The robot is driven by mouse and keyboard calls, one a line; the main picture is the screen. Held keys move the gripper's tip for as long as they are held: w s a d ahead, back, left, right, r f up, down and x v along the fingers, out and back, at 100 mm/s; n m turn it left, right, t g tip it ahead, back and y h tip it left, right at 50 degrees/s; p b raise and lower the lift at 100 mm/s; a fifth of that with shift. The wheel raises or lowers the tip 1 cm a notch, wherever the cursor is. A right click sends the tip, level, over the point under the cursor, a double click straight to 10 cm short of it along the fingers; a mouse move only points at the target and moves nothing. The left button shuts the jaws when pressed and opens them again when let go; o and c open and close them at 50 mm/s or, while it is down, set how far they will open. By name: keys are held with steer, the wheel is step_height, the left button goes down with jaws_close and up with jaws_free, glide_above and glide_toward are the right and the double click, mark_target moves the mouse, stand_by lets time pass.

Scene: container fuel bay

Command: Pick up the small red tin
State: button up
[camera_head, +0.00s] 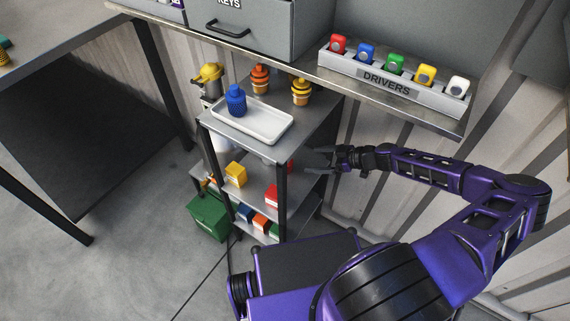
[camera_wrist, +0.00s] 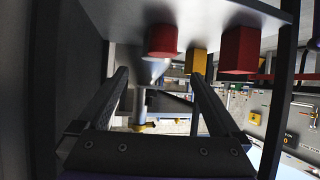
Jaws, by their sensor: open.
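The small red tin (camera_wrist: 162,40) looks like a short cylinder in the wrist view, which appears upside down, so it seems to hang from the shelf surface (camera_wrist: 130,15). In the head view, a bit of red (camera_head: 290,165) shows beside the rack's front post; it may be this tin, mostly hidden. My gripper (camera_head: 328,158) is at the right side of the rack, level with the middle shelf. In the wrist view, my gripper (camera_wrist: 159,76) is open and empty, its fingers pointing towards the tin, which lies beyond the fingertips.
A red box (camera_wrist: 240,50) and a yellow box (camera_wrist: 196,62) stand near the tin. They also show in the head view, the red box (camera_head: 272,196) and yellow box (camera_head: 235,175). Rack posts (camera_head: 283,195) border the shelf. Above are a white tray (camera_head: 270,128) and the drivers' ledge (camera_head: 440,118).

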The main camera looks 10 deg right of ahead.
mark_target(291, 162)
steer(key=x, duration=0.8)
steer(key=shift+a+f, duration=0.1)
steer(key=x, duration=0.5)
steer(key=shift+s+f+b, duration=0.1)
steer(key=shift+f+b, duration=0.2)
steer(key=shift+b, duration=0.1)
steer(key=c, duration=1.4)
steer(key=shift+r, duration=0.1)
